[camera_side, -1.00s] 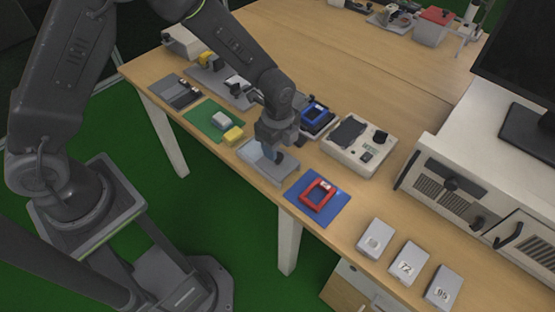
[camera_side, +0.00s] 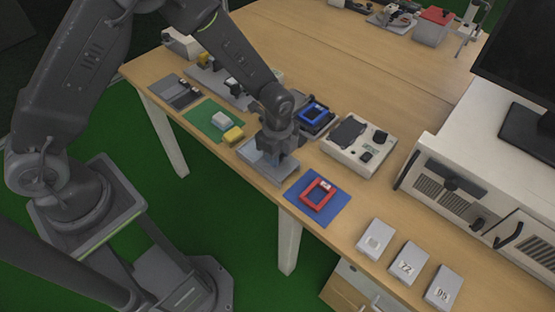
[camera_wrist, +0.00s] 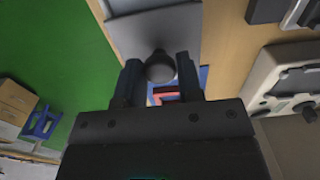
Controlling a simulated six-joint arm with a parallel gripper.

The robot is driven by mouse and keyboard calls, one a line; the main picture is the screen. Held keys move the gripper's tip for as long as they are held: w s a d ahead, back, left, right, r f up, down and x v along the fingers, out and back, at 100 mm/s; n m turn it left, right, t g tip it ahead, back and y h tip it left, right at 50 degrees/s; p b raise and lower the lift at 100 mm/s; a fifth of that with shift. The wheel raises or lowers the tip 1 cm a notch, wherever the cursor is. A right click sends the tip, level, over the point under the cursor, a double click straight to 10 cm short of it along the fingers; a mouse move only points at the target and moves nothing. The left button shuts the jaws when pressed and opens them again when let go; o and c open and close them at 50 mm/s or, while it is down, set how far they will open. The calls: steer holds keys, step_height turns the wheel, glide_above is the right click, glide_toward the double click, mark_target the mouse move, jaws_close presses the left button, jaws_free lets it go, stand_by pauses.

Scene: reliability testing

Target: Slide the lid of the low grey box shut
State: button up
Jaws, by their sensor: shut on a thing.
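The low grey box (camera_side: 288,176) sits near the front edge of the wooden table in the side view. My gripper (camera_side: 275,157) is over its middle, pointing down, and hides part of its top. In the wrist view, a grey plate, the lid (camera_wrist: 155,33), fills the top middle, with a paler strip beyond it at the top edge. A round dark knob (camera_wrist: 160,67) stands at the lid's near end. The fingers of my gripper (camera_wrist: 159,72) are on either side of the knob, shut on it. How far the lid is open is hard to tell.
A blue mat (camera_side: 334,207) with a red frame (camera_side: 318,195) lies to the right of the box. A yellow block (camera_side: 233,134) and green mat (camera_side: 196,121) are to the left. A blue-framed device (camera_side: 314,114) and a control box (camera_side: 358,145) stand behind.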

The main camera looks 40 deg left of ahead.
steer(key=shift+a, duration=4.1)
steer(key=o, duration=0.4)
steer(key=shift+o, duration=0.5)
steer(key=shift+r, duration=2.55)
